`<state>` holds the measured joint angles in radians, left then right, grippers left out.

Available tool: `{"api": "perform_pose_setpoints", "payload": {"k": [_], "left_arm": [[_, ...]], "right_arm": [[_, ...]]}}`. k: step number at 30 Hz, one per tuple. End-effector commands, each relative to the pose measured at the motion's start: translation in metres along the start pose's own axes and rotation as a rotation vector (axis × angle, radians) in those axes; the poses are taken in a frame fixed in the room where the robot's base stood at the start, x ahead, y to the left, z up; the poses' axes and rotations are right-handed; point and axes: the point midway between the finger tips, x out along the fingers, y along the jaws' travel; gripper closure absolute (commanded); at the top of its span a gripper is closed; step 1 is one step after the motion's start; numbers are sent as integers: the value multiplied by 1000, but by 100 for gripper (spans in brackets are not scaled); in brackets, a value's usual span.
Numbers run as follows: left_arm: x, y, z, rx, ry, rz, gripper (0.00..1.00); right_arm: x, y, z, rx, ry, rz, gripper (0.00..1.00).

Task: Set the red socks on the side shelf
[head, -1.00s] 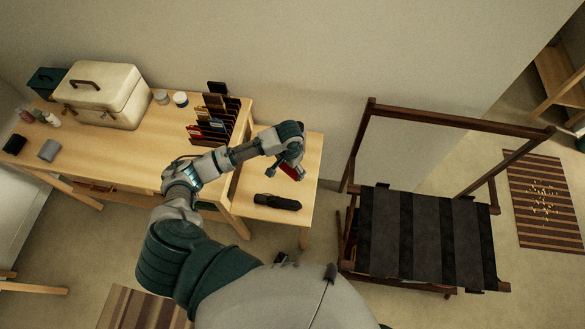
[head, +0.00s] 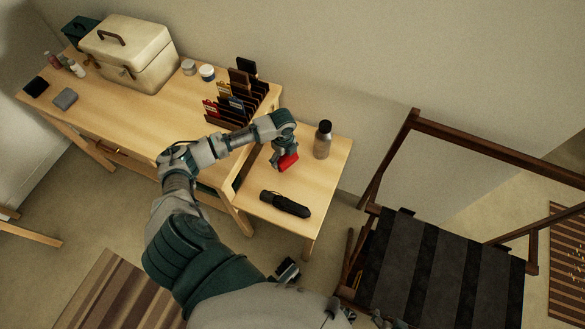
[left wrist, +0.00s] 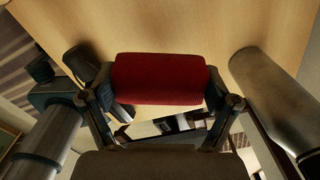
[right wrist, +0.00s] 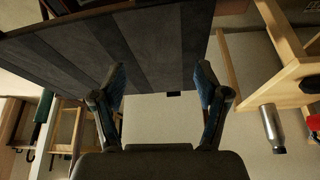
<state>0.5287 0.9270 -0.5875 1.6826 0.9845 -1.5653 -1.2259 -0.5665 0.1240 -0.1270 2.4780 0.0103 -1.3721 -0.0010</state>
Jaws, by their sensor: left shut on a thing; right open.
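The red socks (head: 288,161) are a rolled red bundle, held in my left gripper (head: 284,152) over the side shelf (head: 325,165), a low pale wooden surface at the right end of the desk. In the left wrist view the socks (left wrist: 158,80) lie across between the two fingers, with the bare shelf top (left wrist: 190,30) close behind them. I cannot tell whether they touch the wood. My right gripper (right wrist: 160,95) is open and empty in the right wrist view, near the dark striped luggage rack (right wrist: 150,45).
A steel bottle (head: 323,140) stands on the shelf just right of the socks. A black folded umbrella (head: 285,204) lies toward its front. A file rack (head: 235,105) stands on the adjoining desk (head: 130,105). A luggage rack (head: 440,265) stands at right.

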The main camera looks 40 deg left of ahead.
Motion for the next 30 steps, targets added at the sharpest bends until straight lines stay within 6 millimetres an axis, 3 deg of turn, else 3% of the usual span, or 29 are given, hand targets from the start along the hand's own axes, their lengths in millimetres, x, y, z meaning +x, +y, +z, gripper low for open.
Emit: {"api": "perform_pose_setpoints", "payload": {"k": [1,3,15,29,30], "left_arm": [[15,1,2,-3,2,5,49],[25,1,3,-4,2,5,49],[71,2,1,-6,-2,6,49],[78,1,3,-6,1,1,49],[78,1,3,-6,1,1,3]], "right_arm": [[6,-3,-9,-1,45,-2,26],[8,-6,-21,-3,103,-5,26],[14,-12,-73,-5,376,-26,26],[11,-15,-82,-6,415,-26,26],[11,-15,-82,-6,415,-26,26]]}}
